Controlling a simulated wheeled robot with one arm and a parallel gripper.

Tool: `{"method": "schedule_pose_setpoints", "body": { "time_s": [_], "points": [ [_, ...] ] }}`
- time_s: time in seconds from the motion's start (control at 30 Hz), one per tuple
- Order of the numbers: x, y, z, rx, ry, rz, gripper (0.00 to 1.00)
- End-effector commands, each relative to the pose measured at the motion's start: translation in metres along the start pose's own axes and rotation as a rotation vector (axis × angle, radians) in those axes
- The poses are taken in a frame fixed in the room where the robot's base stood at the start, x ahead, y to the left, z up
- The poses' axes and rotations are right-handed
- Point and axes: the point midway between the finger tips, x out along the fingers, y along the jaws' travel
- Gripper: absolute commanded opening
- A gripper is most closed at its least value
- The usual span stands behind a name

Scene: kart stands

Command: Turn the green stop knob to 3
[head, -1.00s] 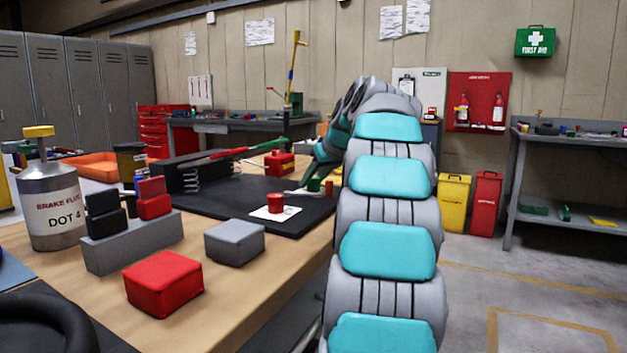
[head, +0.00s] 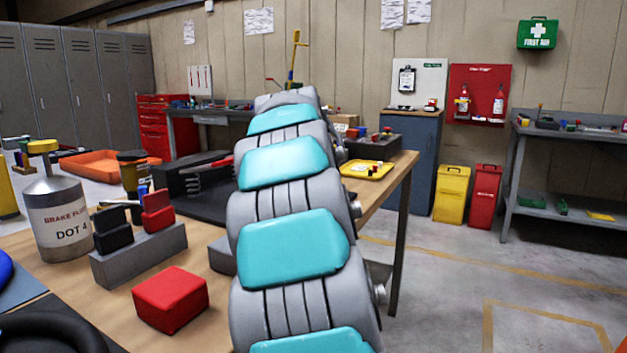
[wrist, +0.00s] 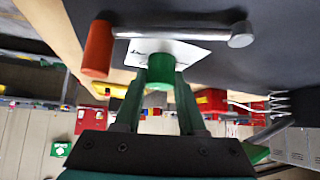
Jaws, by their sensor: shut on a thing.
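In the wrist view the green knob (wrist: 160,71), a short upright-looking cylinder, sits between the two green fingertips of my gripper (wrist: 160,92). My gripper is shut on it. A white card (wrist: 188,54) with dark marks lies behind it on the dark mat. A silver bar with an orange grip (wrist: 97,50) crosses just beyond the knob. I cannot read a number or the knob's setting. In the head view my own arm hides my gripper, the knob and the card.
On the bench in the head view stand a brake fluid can (head: 56,220), a red block (head: 171,299) and a grey holder (head: 137,253). A yellow tray (head: 366,170) lies at the bench's right end. Floor right of the bench is clear.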

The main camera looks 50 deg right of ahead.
Motion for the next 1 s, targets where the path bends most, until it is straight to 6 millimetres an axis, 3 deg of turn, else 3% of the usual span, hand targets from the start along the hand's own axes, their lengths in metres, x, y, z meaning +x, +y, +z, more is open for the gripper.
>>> {"method": "schedule_pose_setpoints", "body": {
  "time_s": [0.6,0.63,0.9,1.0],
  "points": [
    [0.0001,-0.0002,-0.0003,0.032,0.001,0.031,0.0],
    [0.0001,-0.0002,-0.0002,0.032,0.001,0.031,0.41],
    [0.0001,-0.0001,-0.0001,0.031,0.0,0.031,0.69],
    [0.0001,-0.0001,0.0,0.031,0.0,0.031,0.69]
  ]
}}
